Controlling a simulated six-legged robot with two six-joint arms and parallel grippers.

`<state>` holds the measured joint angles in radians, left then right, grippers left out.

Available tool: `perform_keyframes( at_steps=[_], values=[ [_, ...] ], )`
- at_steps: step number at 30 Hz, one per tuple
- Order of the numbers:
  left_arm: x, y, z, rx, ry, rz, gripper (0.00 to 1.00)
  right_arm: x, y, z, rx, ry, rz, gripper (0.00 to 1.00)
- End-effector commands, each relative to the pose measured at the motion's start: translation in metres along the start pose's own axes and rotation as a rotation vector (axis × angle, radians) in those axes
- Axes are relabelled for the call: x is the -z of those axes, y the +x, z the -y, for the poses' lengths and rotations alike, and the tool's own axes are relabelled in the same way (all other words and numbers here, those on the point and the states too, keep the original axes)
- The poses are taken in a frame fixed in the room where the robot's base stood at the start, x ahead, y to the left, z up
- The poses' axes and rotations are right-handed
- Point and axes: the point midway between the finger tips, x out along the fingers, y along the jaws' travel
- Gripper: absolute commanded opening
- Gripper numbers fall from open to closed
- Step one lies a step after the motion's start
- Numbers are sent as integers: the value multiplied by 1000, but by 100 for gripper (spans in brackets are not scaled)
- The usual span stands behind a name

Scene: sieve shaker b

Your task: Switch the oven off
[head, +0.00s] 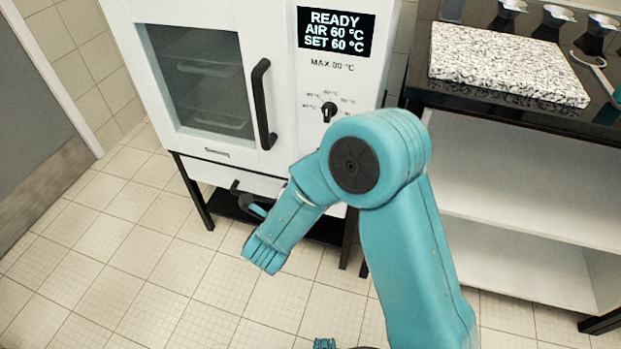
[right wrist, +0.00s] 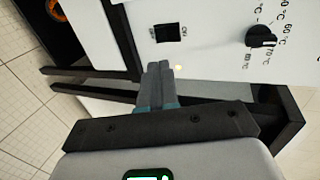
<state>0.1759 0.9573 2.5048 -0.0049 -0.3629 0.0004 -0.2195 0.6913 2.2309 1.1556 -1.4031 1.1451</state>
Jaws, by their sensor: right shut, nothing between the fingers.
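The white oven (head: 185,11) stands ahead with its glass door shut. Its display (head: 336,33) is lit and reads READY, AIR 60 °C, SET 60 °C. A black dial (head: 329,112) sits below it and also shows in the right wrist view (right wrist: 262,37). In that view a black rocker switch (right wrist: 167,33) with ON/OFF lettering is on the panel; its position I cannot tell. My right gripper (right wrist: 158,68) is shut and empty, its tips just below the switch in the picture; contact is unclear. In the head view my arm hides the switch and these fingertips. My left gripper is not in view.
A small pale light (right wrist: 178,67) shows beside my fingertips. The black door handle (head: 263,104) stands out left of the dial. At right is a dark bench (head: 503,115) with a speckled slab (head: 507,65). The tiled floor at left is clear.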

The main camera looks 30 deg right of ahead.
Motion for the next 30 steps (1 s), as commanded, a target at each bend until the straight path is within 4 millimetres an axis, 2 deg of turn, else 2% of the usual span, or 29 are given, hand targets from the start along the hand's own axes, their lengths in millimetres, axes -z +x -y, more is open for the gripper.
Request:
perform_keyframes(
  at_steps=[15,21,30],
  values=[
    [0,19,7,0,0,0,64,1,105,-2,1,1,-4,0],
    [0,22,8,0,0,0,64,0,126,-1,1,0,-1,0],
    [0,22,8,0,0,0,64,0,130,0,0,-1,0,0]
  ],
)
